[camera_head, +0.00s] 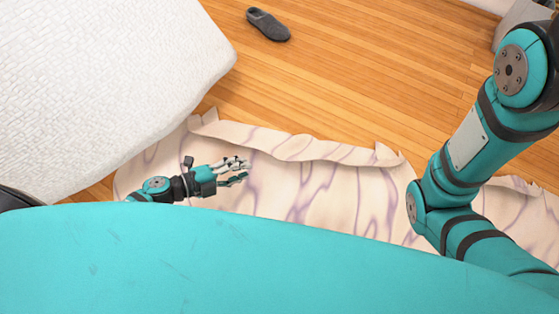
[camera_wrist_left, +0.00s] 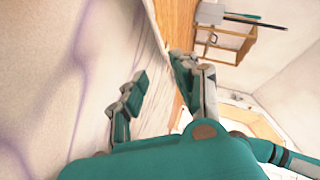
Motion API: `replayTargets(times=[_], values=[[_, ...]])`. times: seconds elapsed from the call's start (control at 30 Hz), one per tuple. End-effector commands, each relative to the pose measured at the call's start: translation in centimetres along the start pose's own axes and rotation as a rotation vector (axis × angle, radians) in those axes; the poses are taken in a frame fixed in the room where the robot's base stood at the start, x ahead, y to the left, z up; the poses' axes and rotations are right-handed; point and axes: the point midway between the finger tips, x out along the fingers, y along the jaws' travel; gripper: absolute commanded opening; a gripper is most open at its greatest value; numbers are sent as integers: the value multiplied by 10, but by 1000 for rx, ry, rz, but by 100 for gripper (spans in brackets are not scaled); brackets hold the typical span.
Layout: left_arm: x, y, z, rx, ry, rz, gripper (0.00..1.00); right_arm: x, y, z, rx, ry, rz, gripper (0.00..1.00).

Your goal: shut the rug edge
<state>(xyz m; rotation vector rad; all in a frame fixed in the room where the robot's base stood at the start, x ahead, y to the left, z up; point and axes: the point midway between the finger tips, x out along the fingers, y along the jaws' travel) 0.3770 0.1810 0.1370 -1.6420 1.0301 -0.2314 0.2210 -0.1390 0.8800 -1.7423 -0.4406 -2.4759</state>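The rug (camera_head: 275,190) is cream with purple veins and lies on the wooden floor below me in the head view. Its far edge (camera_head: 300,146) is curled up and folded over in a wavy strip. My left gripper (camera_head: 244,172) is over the rug's left part, short of the curled edge, with its fingers apart and nothing between them. In the left wrist view the fingers (camera_wrist_left: 160,90) also stand apart, with the rug (camera_wrist_left: 60,70) close at the left. My right arm crosses the right side of the head view, hiding part of the rug; its gripper is out of view.
A white bed or mattress (camera_head: 100,80) fills the upper left and borders the rug. A grey slipper (camera_head: 268,25) lies on the bare wooden floor (camera_head: 370,70) beyond the rug. In the left wrist view a wooden rack (camera_wrist_left: 225,42) stands in the background.

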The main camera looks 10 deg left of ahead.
Motion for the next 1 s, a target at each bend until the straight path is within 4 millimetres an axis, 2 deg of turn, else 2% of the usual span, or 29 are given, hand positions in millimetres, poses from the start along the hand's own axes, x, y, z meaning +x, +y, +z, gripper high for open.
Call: replayTargets(times=[0.07,0.3,0.5,0.7,1.0], values=[[21,3,2,3,2,-5,29,-2,-4,-10,-3,25,-9,40],[74,2,2,3,1,-4,29,-24,-7,-14,-2,14,-6,40],[109,2,2,1,-1,-3,29,-35,-9,-17,-2,14,-6,40],[127,1,1,0,-2,-1,29,-39,-10,-19,-2,14,-6,40],[130,0,1,-2,-2,0,29,-39,-10,-19,-2,15,-7,40]])
